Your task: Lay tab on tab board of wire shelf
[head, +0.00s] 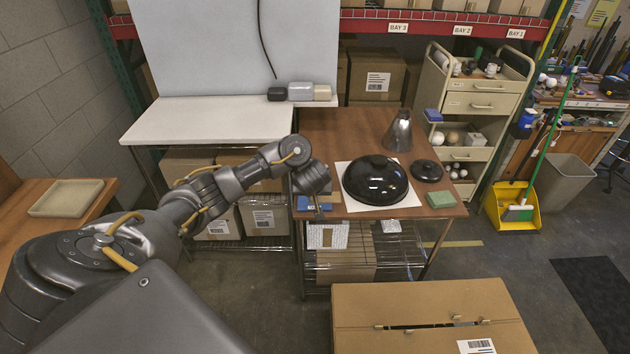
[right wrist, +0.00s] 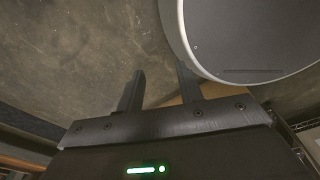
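A wire shelf (head: 405,251) hangs under the front of the brown wooden table. A white printed board (head: 327,236) stands at its left, and a small white piece (head: 391,226) lies at its top right; I cannot tell for sure which of these is the tab or the tab board. My left gripper (head: 319,207) points down at the table's front left edge, in front of a blue block (head: 318,202). Its fingers are too small and dark to tell if they are apart or hold anything. My right gripper (right wrist: 160,88) is open and empty above grey floor.
On the wooden table (head: 340,130) are a black dome (head: 375,180) on a white sheet, a black disc (head: 427,171), a grey cone (head: 398,131) and a green block (head: 440,199). A large cardboard box (head: 430,305) stands in front. Drawers stand to the right.

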